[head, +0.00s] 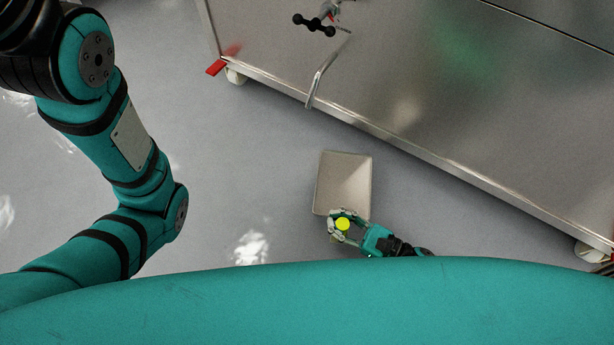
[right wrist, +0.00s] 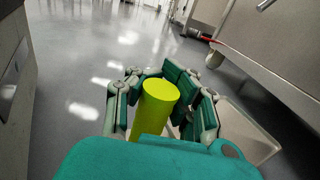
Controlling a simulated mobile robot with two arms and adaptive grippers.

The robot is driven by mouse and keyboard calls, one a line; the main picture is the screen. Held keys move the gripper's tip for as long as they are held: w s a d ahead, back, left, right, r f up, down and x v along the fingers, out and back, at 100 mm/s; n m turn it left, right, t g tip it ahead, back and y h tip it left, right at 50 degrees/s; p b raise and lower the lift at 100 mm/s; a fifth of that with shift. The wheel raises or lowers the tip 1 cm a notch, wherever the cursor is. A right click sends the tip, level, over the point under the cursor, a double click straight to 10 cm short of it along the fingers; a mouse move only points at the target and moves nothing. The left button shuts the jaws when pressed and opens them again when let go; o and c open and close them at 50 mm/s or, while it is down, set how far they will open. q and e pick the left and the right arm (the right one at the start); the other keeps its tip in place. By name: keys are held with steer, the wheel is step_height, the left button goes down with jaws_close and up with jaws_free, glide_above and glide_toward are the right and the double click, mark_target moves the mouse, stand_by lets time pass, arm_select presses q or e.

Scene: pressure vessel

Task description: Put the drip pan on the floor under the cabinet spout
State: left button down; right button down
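The drip pan (head: 343,180) is a shallow beige rectangular tray in front of the cabinet; I cannot tell whether it touches the floor. A yellow-green upright cylinder (head: 342,224) stands at its near edge, seemingly its handle. My right gripper (head: 334,222) has its fingers curled around this cylinder. The right wrist view shows the cylinder (right wrist: 155,105) between the fingers, with part of the pan (right wrist: 245,130) at right. The cabinet spout (head: 320,80) is a bent metal tube whose end lies beyond the pan and to its left. My left gripper is out of view.
The steel cabinet (head: 430,90) fills the upper right, on white casters (head: 236,76). A red pedal-like piece (head: 216,67) sticks out at its left corner. A black-handled valve (head: 314,24) is above the spout. Grey floor (head: 250,170) is clear left of the pan.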

steer(key=w+a+f+b, duration=0.1)
steer(key=w+a+b, duration=0.1)
steer(key=w+b, duration=0.1)
steer(key=w+a+f+b, duration=0.2)
steer(key=w+a+b, duration=0.1)
steer(key=w, duration=0.1)
steer(key=w+a+f+b, duration=0.2)
steer(key=w+b, duration=0.1)
steer(key=shift+w+a, duration=0.2)
steer(key=shift+w, duration=0.15)
steer(key=shift+r, duration=0.15)
steer(key=c, duration=1.9)
jaws_free()
steer(key=o, duration=0.6)
